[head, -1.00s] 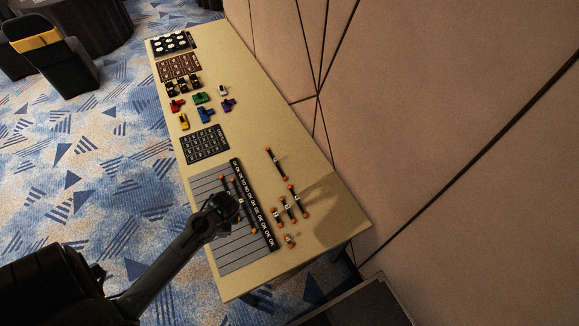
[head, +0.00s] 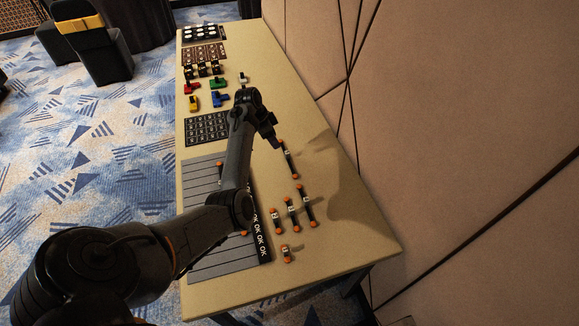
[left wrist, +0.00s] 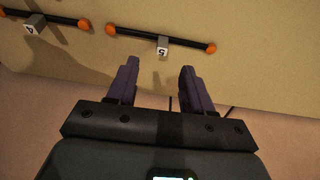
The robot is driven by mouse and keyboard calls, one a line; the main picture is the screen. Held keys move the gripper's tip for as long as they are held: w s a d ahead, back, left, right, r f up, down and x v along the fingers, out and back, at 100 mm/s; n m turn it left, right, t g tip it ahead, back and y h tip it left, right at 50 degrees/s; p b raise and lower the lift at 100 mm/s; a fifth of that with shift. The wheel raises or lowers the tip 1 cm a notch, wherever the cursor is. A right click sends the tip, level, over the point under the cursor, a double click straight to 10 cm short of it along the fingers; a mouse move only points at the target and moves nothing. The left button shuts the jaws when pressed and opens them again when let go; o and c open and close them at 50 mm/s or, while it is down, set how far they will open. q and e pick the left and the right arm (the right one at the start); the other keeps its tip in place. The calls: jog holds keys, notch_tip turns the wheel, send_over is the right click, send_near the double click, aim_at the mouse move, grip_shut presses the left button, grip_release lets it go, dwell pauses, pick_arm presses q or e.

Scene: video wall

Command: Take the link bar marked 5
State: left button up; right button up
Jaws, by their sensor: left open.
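The link bar marked 5 (left wrist: 190,44) is a thin black bar with orange ends and a white tag reading 5; it lies on the table in the left wrist view, ahead of the fingers. By its place, it is the farthest loose bar (head: 290,164) in the head view, where its number is too small to read. My left gripper (left wrist: 158,80) is open and empty, its two dark fingers pointing at the bar's middle, apart from it. In the head view my left gripper (head: 272,141) hangs beside the bar's far end. My right gripper is not in view.
A bar marked 4 (left wrist: 60,22) lies left of it in the wrist view. Several other bars (head: 292,215) lie nearer on the table (head: 340,235). A grey slotted board (head: 205,262) is partly behind my arm. A wall (head: 440,150) stands close on the right.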

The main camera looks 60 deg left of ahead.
pick_arm(q)
jog(key=w, duration=0.1)
pick_arm(e)
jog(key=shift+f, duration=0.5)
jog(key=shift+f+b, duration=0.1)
jog(key=shift+b, duration=0.2)
pick_arm(q)
jog(key=b, duration=0.1)
send_over(287, 152)
jog(key=s, duration=0.2)
notch_tip(287, 152, down, 4)
jog(key=f, duration=0.1)
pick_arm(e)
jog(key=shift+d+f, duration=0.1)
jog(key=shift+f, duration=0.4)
pick_arm(q)
jog(key=x, duration=0.1)
jog(key=b+x, duration=0.2)
jog(key=shift+w+a+f, duration=0.1)
jog(key=shift+a+f, duration=0.2)
jog(key=shift+f, duration=0.1)
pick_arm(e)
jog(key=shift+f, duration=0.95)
pick_arm(q)
jog(key=shift+w+f, duration=0.2)
jog(key=shift+f, duration=0.2)
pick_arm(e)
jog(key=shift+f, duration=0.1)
pick_arm(q)
jog(key=shift+c, duration=0.3)
